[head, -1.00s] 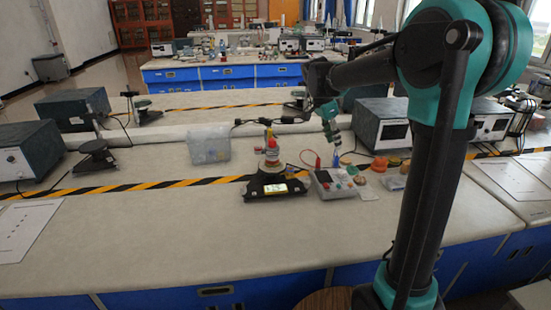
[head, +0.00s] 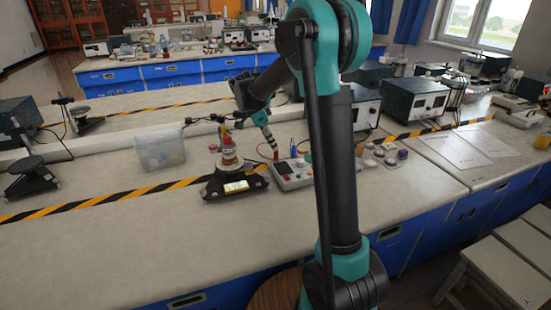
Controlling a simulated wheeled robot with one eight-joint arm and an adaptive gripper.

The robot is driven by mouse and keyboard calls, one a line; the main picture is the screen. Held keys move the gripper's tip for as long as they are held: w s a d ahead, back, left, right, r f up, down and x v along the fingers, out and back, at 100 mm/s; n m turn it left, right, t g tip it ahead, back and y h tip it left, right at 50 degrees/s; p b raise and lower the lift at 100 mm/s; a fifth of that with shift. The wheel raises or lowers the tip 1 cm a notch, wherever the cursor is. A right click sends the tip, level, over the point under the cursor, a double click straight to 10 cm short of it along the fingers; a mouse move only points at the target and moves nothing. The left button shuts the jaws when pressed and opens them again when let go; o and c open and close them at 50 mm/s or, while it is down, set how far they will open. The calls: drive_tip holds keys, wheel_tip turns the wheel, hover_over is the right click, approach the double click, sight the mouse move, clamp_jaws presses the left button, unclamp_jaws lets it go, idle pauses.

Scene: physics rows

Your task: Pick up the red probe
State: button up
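The red probe (head: 276,154) is a small upright red piece at the back of a white meter box (head: 294,183), with a thin red lead looping to its left. A blue probe (head: 293,146) stands just to its right. My gripper (head: 272,146) reaches down from the upper left, with its tip right at the red probe in the picture. The fingers are too small to tell whether they touch the probe or are open or shut, and they partly hide it.
A black instrument (head: 233,188) with a lit display and stacked rings stands left of the meter box. A clear plastic bin (head: 160,148) is farther left. Several small round pots (head: 380,153) sit to the right. The bench front (head: 170,235) is clear.

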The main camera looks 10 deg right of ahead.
sight(276, 157)
drive_tip(key=shift+w+x, duration=0.15)
drive_tip(key=shift+x, duration=1.3)
drive_tip(key=shift+w+x, duration=0.1)
drive_tip(key=shift+x, duration=1.3)
drive_tip(key=shift+c, duration=0.3)
clamp_jaws()
